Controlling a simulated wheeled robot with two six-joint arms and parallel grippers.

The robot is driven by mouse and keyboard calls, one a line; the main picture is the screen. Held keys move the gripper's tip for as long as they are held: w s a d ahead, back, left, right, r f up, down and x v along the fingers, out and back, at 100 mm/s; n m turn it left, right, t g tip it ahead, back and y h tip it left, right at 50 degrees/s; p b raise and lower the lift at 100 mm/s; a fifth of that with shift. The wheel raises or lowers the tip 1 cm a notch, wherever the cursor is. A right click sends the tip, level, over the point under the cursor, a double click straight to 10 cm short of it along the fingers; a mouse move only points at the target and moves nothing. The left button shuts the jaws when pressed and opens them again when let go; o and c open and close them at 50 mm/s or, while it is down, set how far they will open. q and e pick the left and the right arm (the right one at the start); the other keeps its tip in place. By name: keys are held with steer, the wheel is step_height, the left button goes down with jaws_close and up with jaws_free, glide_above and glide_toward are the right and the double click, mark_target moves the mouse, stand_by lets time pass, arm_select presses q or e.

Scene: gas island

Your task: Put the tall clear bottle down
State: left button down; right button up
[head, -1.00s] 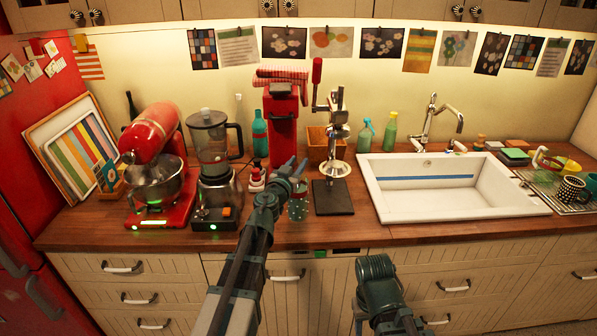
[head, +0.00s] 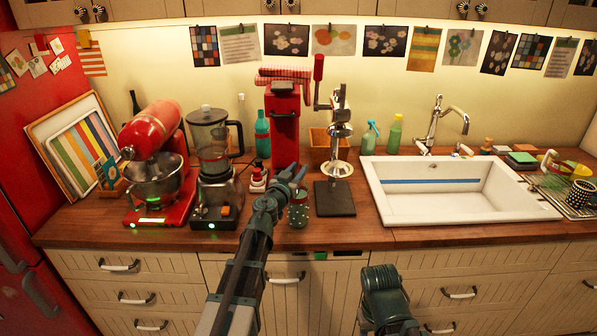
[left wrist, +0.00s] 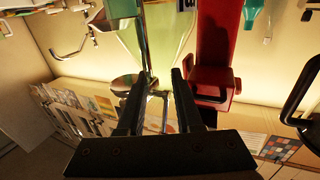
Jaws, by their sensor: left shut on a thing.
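My left gripper (head: 296,173) is above the front of the wooden counter (head: 262,226), between the blender and the chrome press. In the left wrist view, which is upside down, its two fingers (left wrist: 160,88) are shut on the narrow neck of a see-through, pale greenish bottle (left wrist: 162,35). The bottle's wider body extends toward the top of that picture. My right gripper is not visible; only part of that arm shows at the bottom.
Another clear bottle neck (head: 241,108) shows behind the blender. Bare counter lies in front, left of the sink (head: 440,213).

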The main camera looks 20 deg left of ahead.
arm_select(q)
steer(key=shift+f, duration=0.2)
steer(key=c, duration=0.6)
jaws_free()
steer(key=shift+r, duration=0.1)
steer(key=shift+r, duration=0.15)
steer(key=s, duration=0.4)
steer(key=s+a, duration=0.1)
steer(key=s, duration=0.7)
steer(key=shift+a, duration=0.15)
